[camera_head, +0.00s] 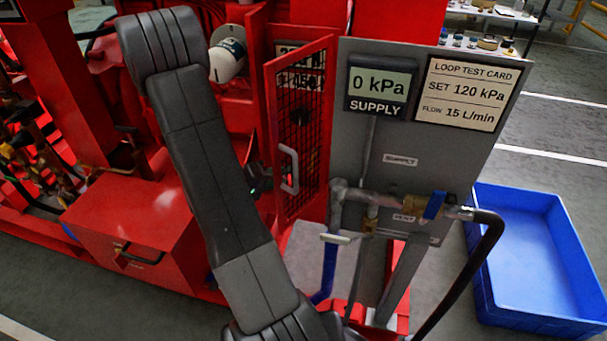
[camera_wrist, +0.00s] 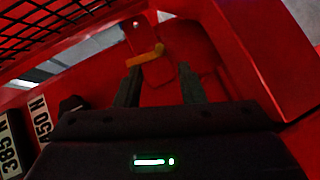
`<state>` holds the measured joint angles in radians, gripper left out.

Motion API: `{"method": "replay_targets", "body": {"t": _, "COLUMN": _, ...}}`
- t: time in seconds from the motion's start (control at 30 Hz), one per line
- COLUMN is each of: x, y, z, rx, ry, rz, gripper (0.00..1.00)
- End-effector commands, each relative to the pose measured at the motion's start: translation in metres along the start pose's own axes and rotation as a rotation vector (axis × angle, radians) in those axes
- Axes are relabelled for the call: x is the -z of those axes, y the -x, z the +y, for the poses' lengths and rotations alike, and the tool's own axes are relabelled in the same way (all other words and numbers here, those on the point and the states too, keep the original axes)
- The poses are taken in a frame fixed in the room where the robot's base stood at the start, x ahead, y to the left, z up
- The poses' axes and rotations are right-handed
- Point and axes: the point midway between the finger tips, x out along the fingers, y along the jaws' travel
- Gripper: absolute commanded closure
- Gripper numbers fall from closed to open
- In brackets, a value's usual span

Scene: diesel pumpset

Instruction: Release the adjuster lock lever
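A yellow-orange lever (camera_wrist: 146,57), which looks like the lock lever, lies across a red plate (camera_wrist: 135,37) in the wrist view. My gripper (camera_wrist: 159,69) is open, with one dark finger on each side and a clear gap between them. The lever is just beyond the fingertips, nearer the left one; I cannot tell whether they touch. Nothing shows between the fingers. In the head view, my arm and the red mesh door (camera_head: 302,120) hide the lever and most of my gripper.
Red walls (camera_wrist: 245,55) enclose the space on the right. Black mesh (camera_wrist: 45,30) is at upper left, and force labels (camera_wrist: 38,106) are at lower left. A grey panel (camera_head: 365,140) with pipes and a blue-handled valve (camera_head: 434,205) stands right of the door. A blue tray (camera_head: 530,250) is on the floor.

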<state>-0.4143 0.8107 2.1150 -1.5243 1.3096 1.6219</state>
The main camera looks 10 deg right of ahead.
Motion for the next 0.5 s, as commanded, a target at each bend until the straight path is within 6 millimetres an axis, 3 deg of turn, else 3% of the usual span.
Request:
{"method": "replay_targets", "body": {"t": 0.3, "x": -0.001, "y": -0.046, "z": -0.001, "rx": -0.001, "ry": -0.002, "rz": -0.005, "gripper": 0.64}}
{"method": "replay_targets", "body": {"t": 0.5, "x": -0.001, "y": -0.067, "z": -0.001, "rx": -0.001, "ry": -0.002, "rz": -0.003, "gripper": 0.64}}
